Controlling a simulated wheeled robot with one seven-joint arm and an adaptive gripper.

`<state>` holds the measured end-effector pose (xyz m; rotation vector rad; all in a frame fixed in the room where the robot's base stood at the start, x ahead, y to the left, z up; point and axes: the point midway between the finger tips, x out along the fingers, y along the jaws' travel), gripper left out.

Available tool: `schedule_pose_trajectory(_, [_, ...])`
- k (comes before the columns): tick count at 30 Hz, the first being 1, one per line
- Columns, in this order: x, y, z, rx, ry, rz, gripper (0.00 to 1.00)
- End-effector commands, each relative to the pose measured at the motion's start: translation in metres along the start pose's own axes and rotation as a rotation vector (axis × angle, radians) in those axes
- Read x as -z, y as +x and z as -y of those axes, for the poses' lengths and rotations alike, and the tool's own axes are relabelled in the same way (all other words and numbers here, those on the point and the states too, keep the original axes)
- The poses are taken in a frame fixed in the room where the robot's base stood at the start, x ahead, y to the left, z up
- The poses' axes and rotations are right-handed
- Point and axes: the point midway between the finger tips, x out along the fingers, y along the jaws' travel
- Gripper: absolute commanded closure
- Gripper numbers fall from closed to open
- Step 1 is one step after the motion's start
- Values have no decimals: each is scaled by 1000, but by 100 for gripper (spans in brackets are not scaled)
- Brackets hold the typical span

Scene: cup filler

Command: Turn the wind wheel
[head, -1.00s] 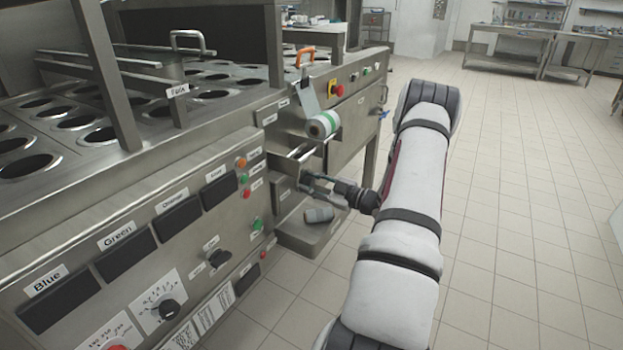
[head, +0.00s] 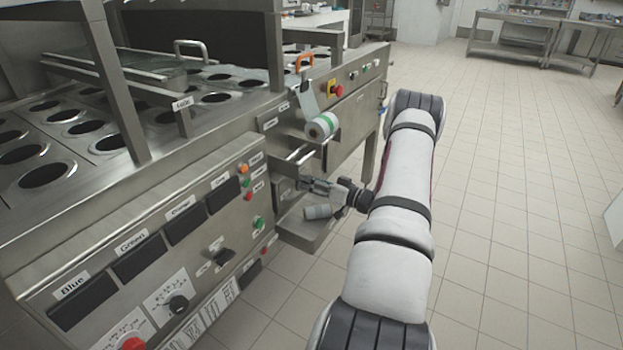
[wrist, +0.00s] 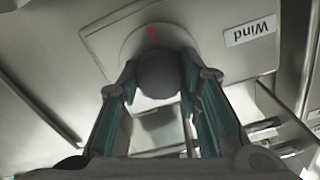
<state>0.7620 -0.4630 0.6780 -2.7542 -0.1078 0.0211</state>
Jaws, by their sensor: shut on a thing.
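The wind wheel shows in the wrist view as a round dark grey knob (wrist: 158,74) in front of a pale disc (wrist: 140,42) with a red mark at its top. A label reading "Wind" (wrist: 250,31), upside down in this view, is on the panel to its right. My gripper (wrist: 160,82) has one finger on each side of the knob and is shut on it. In the head view my gripper (head: 306,184) is at the machine's front, below the paper roll; the knob itself is hidden there.
A roll with a green stripe (head: 322,126) sits just above my gripper. A second grey roll (head: 318,212) lies on the metal ledge below. A red button on yellow (head: 335,88) is higher on the panel. The tiled floor (head: 500,220) to the right is clear.

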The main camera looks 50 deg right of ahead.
Motion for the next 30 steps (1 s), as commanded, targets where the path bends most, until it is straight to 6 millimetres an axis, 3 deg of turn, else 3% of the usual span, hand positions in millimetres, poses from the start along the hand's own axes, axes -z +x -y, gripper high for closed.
schedule_pose_trajectory(15, [0,0,-1,0,356,0,96])
schedule_pose_trajectory(30, [0,1,-2,0,433,0,96])
